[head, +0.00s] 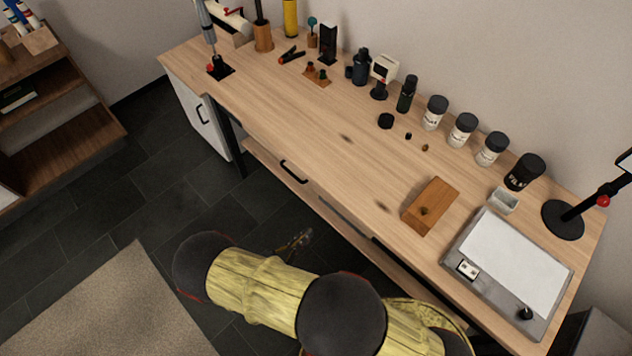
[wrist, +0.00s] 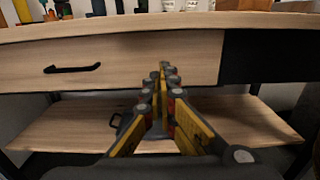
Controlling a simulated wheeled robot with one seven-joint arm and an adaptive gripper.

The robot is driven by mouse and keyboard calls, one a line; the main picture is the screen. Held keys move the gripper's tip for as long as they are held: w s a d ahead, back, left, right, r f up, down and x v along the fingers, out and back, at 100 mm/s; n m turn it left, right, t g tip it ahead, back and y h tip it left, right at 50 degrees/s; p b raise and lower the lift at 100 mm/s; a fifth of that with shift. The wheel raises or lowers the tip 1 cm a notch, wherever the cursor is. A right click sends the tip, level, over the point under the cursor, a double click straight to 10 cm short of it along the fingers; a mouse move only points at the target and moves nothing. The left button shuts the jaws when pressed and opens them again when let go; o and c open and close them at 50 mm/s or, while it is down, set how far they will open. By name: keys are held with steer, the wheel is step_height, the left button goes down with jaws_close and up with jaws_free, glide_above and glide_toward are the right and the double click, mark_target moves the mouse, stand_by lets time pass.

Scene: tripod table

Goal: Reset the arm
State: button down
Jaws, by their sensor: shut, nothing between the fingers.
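My gripper (wrist: 164,72) shows in the wrist view, yellow and dark grey, with its fingertips together and nothing between them. It points at the front of the wooden table (wrist: 120,24), level with the drawer under the top, and no contact is visible. In the head view my yellow and black arm is in the lower middle, in front of the table (head: 290,125). My gripper (head: 303,238) shows small there, over the dark floor, apart from the table edge.
A drawer with a black handle (head: 293,171) faces my arm, above a lower shelf (wrist: 80,120). Several jars, a wooden block (head: 431,206), a grey board (head: 479,297) and a black lamp (head: 564,219) stand on the table. A brown shelf unit (head: 70,134) is at left. Floor between is clear.

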steer(key=s+d+f+m+g+h, duration=0.1)
steer(key=s+d+f+g, duration=0.2)
steer(key=s+d, duration=0.15)
steer(key=s+d+r+m+g, duration=0.3)
steer(key=s+r+m+g, duration=0.1)
steer(key=r+m+g, duration=0.3)
steer(key=d+r+m+g+y, duration=0.2)
steer(key=r+m+y, duration=0.35)
steer(key=r, duration=0.45)
steer(key=d+r+m+g+y, duration=0.1)
steer(key=r+m+g+y, duration=0.2)
steer(key=r+m+y, duration=0.5)
steer(key=d+r+m+t, duration=0.3)
steer(key=d+r, duration=0.4)
steer(key=r, duration=0.3)
steer(key=d+r+m+t, duration=0.3)
steer(key=d+r, duration=0.4)
steer(key=r, duration=0.3)
steer(key=shift+w+d+t+h, duration=0.25)
steer(key=shift+t+h, duration=0.1)
steer(key=shift+t, duration=0.15)
